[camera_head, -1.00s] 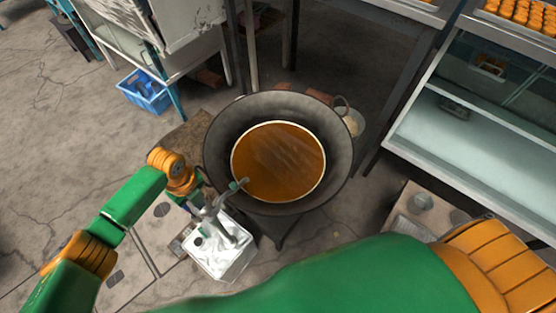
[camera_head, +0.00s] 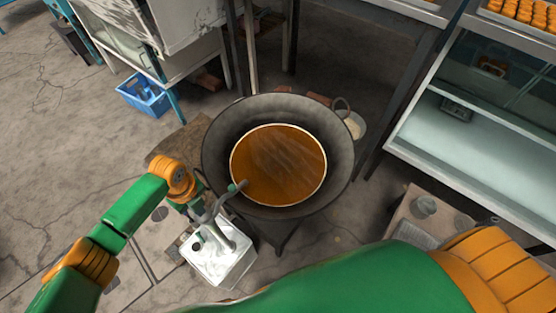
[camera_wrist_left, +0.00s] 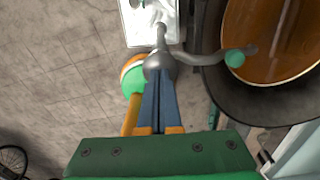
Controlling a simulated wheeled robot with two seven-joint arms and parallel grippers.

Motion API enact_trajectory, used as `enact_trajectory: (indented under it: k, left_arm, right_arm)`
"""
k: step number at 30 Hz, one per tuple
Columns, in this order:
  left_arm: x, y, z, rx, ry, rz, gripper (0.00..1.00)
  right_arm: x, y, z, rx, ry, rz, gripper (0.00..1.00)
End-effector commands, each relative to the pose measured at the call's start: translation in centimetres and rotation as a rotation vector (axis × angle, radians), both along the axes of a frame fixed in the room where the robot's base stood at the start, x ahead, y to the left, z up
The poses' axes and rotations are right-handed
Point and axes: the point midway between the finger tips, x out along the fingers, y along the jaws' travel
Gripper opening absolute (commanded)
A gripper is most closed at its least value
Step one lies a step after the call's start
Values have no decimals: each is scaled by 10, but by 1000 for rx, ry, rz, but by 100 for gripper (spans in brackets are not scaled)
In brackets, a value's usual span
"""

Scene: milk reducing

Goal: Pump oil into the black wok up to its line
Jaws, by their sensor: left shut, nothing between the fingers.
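The black wok (camera_head: 225,135) holds amber-brown oil (camera_head: 278,165), whose edge meets a pale ring line inside it. The white oil container (camera_head: 215,262) stands at its lower left, with a grey pump whose green-tipped spout (camera_head: 240,186) reaches over the wok rim. In the left wrist view the rounded grey pump head (camera_wrist_left: 160,67) lies at the tips of my left gripper (camera_wrist_left: 160,88), and the spout (camera_wrist_left: 234,58) runs right over the oil (camera_wrist_left: 275,40). My left gripper (camera_head: 196,206) is shut and empty, its fingers close against the pump head; contact is unclear. My right gripper is out of view.
My right arm crosses the bottom of the head view. A glass-fronted cabinet (camera_head: 470,135) stands at right, a blue crate (camera_head: 143,94) at upper left. A low stand with a small pot (camera_head: 425,206) is at lower right. Open floor lies left.

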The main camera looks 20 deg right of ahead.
Motion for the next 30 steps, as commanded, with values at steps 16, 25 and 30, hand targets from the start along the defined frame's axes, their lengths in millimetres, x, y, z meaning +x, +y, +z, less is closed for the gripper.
enact_trajectory:
  k: [16, 25, 30]
  left_arm:
    - [0, 0, 76, 1, 1, 0, 0]
    - [0, 0, 73, 0, 0, 0, 0]
    - [0, 0, 73, 0, 0, 0, 0]
  right_arm:
    - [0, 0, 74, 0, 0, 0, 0]
    - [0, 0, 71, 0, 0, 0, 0]
    - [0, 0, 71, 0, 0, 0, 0]
